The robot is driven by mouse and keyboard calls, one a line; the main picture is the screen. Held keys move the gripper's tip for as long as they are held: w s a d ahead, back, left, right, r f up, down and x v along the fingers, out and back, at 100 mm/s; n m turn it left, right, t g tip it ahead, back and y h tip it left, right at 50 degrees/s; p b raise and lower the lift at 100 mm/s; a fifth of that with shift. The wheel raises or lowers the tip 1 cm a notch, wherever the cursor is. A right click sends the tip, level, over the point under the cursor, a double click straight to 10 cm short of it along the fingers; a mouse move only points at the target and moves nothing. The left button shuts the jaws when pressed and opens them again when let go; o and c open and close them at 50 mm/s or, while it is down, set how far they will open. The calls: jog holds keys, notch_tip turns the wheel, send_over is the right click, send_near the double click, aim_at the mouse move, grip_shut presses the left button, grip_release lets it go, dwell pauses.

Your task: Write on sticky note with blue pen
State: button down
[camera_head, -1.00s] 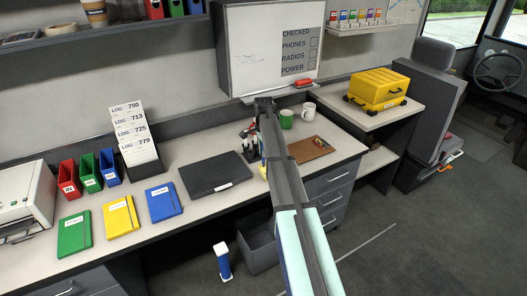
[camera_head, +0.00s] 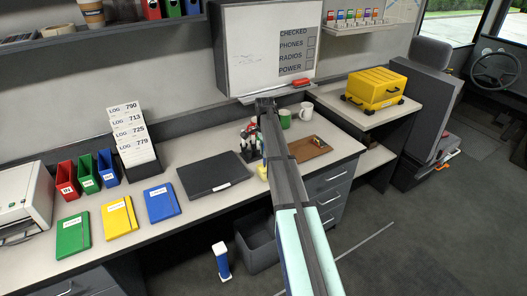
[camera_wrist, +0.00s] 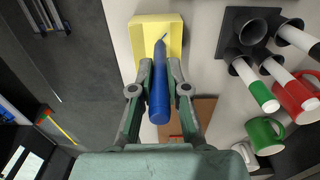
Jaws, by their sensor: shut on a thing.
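The blue pen (camera_wrist: 159,97) is between the fingers of my gripper (camera_wrist: 159,88) in the wrist view. My gripper is shut on it. The pen's tip end points at the yellow sticky note (camera_wrist: 144,38), and a thin dark line shows at that end. I cannot tell whether the line is the tip or ink, or whether the pen touches the note. In the head view a bit of the sticky note (camera_head: 262,172) shows beside my arm, which hides my gripper and the pen.
A dark pen holder (camera_wrist: 232,48) with several markers stands right of the note in the wrist view. A green mug (camera_wrist: 264,134) and a white mug (camera_head: 307,111) are near. A brown clipboard (camera_head: 310,148) and a black laptop (camera_head: 212,175) lie on the desk.

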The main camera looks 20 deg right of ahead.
jog(key=shift+w+d, duration=0.5)
jog(key=shift+d, duration=0.05)
dwell(1.0)
jog(key=shift+s+d+p, duration=0.4)
jog(key=shift+s+d, duration=0.1)
jog(key=shift+d, duration=0.1)
dwell(0.9)
jog(key=shift+w+d, duration=0.5)
jog(key=shift+w, duration=0.05)
dwell(0.9)
jog(key=shift+r, duration=0.15)
notch_tip(320, 180, up, 6)
jog(key=p, duration=0.3)
jog(key=shift+r+p, duration=0.15)
jog(key=shift+p, duration=0.15)
dwell(0.5)
jog(key=shift+a, duration=0.1)
dwell(0.4)
